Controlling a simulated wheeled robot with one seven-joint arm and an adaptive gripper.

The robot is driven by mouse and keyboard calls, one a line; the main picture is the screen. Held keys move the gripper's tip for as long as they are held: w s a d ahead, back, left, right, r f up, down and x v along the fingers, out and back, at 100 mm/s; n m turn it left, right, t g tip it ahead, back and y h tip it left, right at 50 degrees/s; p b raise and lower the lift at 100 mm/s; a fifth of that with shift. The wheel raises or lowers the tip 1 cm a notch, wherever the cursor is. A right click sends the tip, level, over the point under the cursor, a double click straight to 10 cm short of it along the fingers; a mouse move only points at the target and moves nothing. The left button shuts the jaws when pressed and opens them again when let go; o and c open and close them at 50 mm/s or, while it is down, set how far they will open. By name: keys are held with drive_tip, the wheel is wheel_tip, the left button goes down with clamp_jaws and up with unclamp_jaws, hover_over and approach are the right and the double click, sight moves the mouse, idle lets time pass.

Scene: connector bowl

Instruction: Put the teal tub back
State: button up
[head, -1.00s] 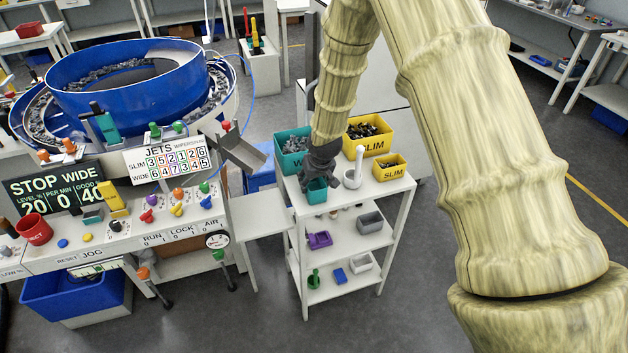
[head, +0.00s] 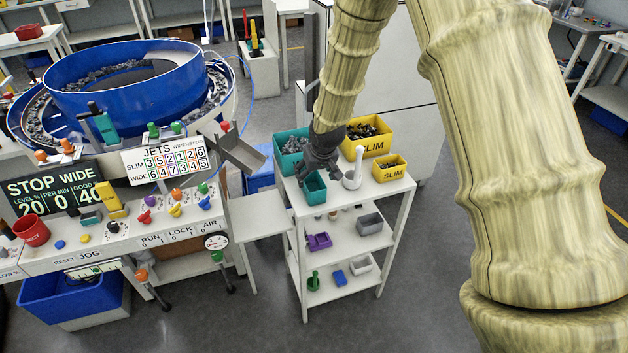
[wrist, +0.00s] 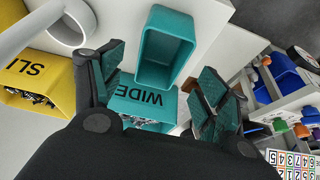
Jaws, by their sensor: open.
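The small teal tub (head: 314,189) stands upright at the front edge of the white cart's top shelf (head: 366,193). In the wrist view the tub (wrist: 165,48) looks empty, with its open top facing me. My gripper (head: 318,168) is just behind and above it in the head view, with jaws apart. The open fingers (wrist: 158,80) show in the wrist view on either side of the space below the tub, holding nothing. A larger teal WIDE bin (head: 284,143) with dark parts stands behind; its label side (wrist: 147,102) shows between the fingers.
Two yellow SLIM bins, a large one (head: 376,145) and a small one (head: 395,173), hold parts farther right. The feeder's control panel (head: 130,228) is to the left.

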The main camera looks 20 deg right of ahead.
drive_tip(key=shift+b+v, duration=0.6)
drive_tip(key=shift+v, duration=3.1)
drive_tip(key=s+a+f+g, duration=0.1)
drive_tip(key=s+f, duration=0.8)
drive_tip(key=f, duration=0.6)
drive_tip(key=s+f+g, duration=0.1)
drive_tip(key=s+f, duration=0.5)
drive_tip(key=s, duration=0.5)
drive_tip(key=s+f+g, duration=0.1)
drive_tip(key=s+f, duration=0.5)
drive_tip(key=s, duration=0.6)
drive_tip(key=s+f+g, duration=0.1)
drive_tip(key=s+f, duration=0.6)
drive_tip(key=s, duration=0.4)
drive_tip(key=shift+s+d+m, duration=0.25)
drive_tip(key=shift+d+m, duration=0.1)
drive_tip(key=shift+m, duration=0.05)
